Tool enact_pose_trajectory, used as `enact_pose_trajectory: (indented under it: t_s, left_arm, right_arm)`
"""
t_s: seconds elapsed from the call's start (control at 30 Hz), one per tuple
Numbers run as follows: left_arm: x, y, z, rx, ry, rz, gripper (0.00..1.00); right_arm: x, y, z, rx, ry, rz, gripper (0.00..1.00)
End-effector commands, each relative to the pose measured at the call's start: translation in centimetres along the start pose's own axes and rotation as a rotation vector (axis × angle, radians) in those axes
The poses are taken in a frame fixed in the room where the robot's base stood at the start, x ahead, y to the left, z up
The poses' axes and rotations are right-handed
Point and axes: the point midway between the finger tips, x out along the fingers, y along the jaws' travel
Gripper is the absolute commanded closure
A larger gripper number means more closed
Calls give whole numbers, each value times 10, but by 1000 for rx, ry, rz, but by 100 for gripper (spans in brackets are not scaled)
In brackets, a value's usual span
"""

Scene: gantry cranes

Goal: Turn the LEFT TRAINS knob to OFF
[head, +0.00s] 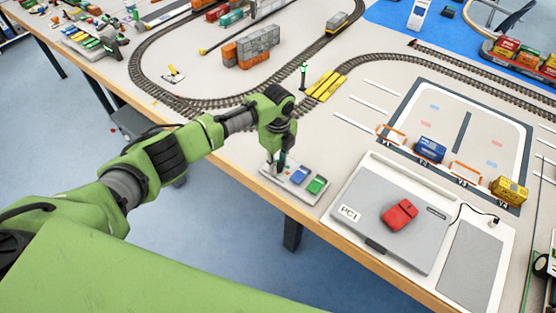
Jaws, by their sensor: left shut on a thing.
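A small light-grey control panel (318,171) lies near the table's front edge, with a blue part (299,177) and a green part (316,185) on it. My left gripper (279,169) points down over the panel's left end and is shut on a small knob there. The fingers cover the knob, so its marking and the way it points cannot be read. Any lettering on the panel is too small to read. My right gripper is not in view.
A grey laptop-like case (385,222) marked PC1, with a red block (400,214) on it, lies right of the panel. Railway track (215,103) curves behind the arm. A green signal post (303,77) stands behind the gripper. Bare table lies between panel and track.

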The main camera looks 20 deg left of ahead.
Motion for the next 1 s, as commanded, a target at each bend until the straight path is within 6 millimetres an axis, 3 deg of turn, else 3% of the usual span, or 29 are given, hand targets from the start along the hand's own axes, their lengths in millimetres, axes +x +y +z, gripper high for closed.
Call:
enact_pose_trajectory:
  t_s: [0.3, 0.8, 0.83, 0.87, 1.0]
  left_arm:
    - [-1, -1, 1, -114, -1, -2, 99]
    - [-1, -1, 1, -130, -3, -2, 99]
    - [-1, -1, 1, -130, -3, -2, 70]
    - [-1, -1, 1, -130, -3, -2, 62]
    - [-1, -1, 1, -130, -2, -2, 61]
  right_arm:
    - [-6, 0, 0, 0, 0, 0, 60]
    - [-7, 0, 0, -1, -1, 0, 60]
    - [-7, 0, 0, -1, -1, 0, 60]
    - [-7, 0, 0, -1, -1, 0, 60]
    - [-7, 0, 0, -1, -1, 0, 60]
